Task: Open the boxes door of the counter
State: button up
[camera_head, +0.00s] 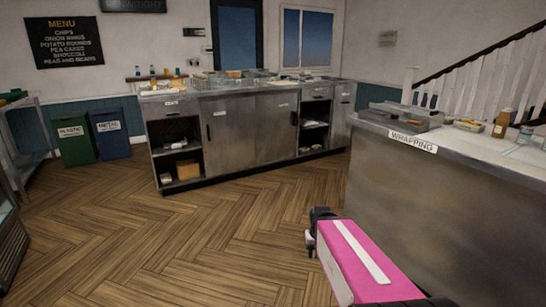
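A long stainless steel counter (230,125) stands across the room at the back. Its middle has flat metal doors (229,133), which look shut, with dark upright handles near the outer edges. Small white labels sit on its front, too small to read, so I cannot tell which door is marked boxes. An open shelf bay (176,150) at its left end holds a few small boxes. My pink arm is at the lower right, well short of the counter.
A metal counter labelled WRAPPING (420,205) stands close on the right, beside my arm. Green (74,140) and blue (110,134) bins stand at the back left. The wooden floor between is clear.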

aim_at(275, 114)
jog(key=i, duration=4.1)
jog(key=i+z, duration=0.15)
jog(key=i, duration=0.35)
jog(key=i+j+z, duration=0.15)
jog(key=i, duration=0.35)
